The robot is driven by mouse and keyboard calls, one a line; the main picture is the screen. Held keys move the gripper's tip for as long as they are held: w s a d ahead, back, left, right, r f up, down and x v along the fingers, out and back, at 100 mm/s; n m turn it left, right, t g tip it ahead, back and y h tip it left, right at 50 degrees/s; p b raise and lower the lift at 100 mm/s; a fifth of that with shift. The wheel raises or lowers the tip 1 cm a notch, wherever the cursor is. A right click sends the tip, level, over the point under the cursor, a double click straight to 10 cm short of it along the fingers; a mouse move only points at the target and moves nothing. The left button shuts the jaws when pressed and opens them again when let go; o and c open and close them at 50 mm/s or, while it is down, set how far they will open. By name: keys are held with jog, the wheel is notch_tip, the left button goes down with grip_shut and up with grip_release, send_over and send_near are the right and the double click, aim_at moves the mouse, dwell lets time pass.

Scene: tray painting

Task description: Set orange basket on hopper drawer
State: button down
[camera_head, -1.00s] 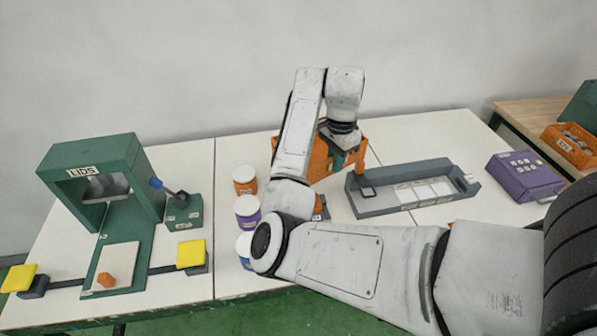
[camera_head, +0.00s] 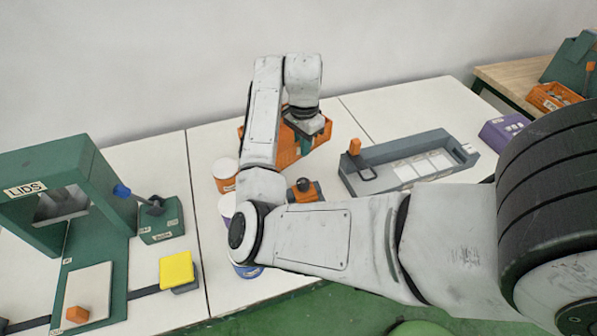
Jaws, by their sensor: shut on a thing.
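The orange basket (camera_head: 288,150) is at the back of the middle table, partly hidden behind my arm. My gripper (camera_head: 305,138) points down at its right part and is shut on it; the fingertips are mostly hidden. I cannot tell whether the basket rests on the table or is lifted slightly. No part labelled as the hopper drawer is readable. A green machine (camera_head: 570,60) is cut off at the upper right, with another orange bin (camera_head: 552,97) in front of it; I cannot tell if this is the hopper.
A grey tray frame (camera_head: 420,160) with an orange-handled lever lies right of the basket, with a purple box (camera_head: 502,130) beyond it. Several paint pots (camera_head: 226,172) stand left of my arm. A black-knobbed orange device (camera_head: 304,190) sits before the basket. A green LIDS machine (camera_head: 60,185) stands left.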

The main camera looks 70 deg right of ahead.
notch_tip(320, 180, down, 9)
jog(key=shift+f, duration=0.1)
dwell(0.4)
jog(key=shift+f, duration=0.15)
jog(key=c, duration=1.2)
grip_release()
jog(key=shift+c, duration=0.2)
